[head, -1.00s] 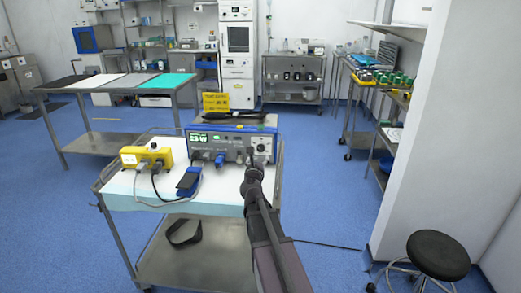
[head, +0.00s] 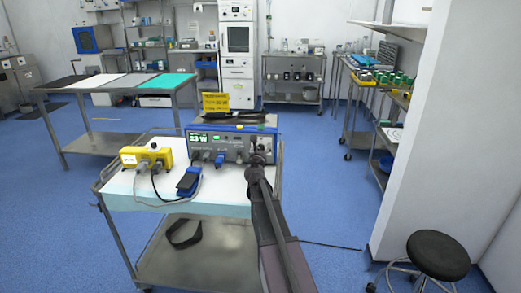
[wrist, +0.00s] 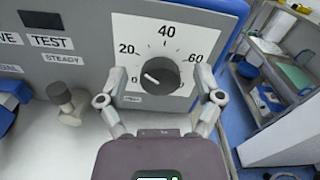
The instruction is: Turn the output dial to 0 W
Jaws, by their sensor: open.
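The output dial (wrist: 162,76) is a dark round knob on a white scale plate marked 0, 20, 40 and 60, on the front of the blue-and-grey generator (head: 205,143). Its white mark points left, seemingly between 0 and 20. The generator's green display (head: 198,138) seems to read about 23 W. My gripper (wrist: 162,70) is open, with one finger on each side of the dial; I see gaps between fingers and knob. How deep the fingertips reach is unclear. In the head view my gripper (head: 261,148) covers the dial.
A test label and grey socket with a plug (wrist: 64,102) are left of the dial. On the cart (head: 130,190) stand a yellow box (head: 146,157) and a blue pedal (head: 189,181). A black stool (head: 437,255) stands at right.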

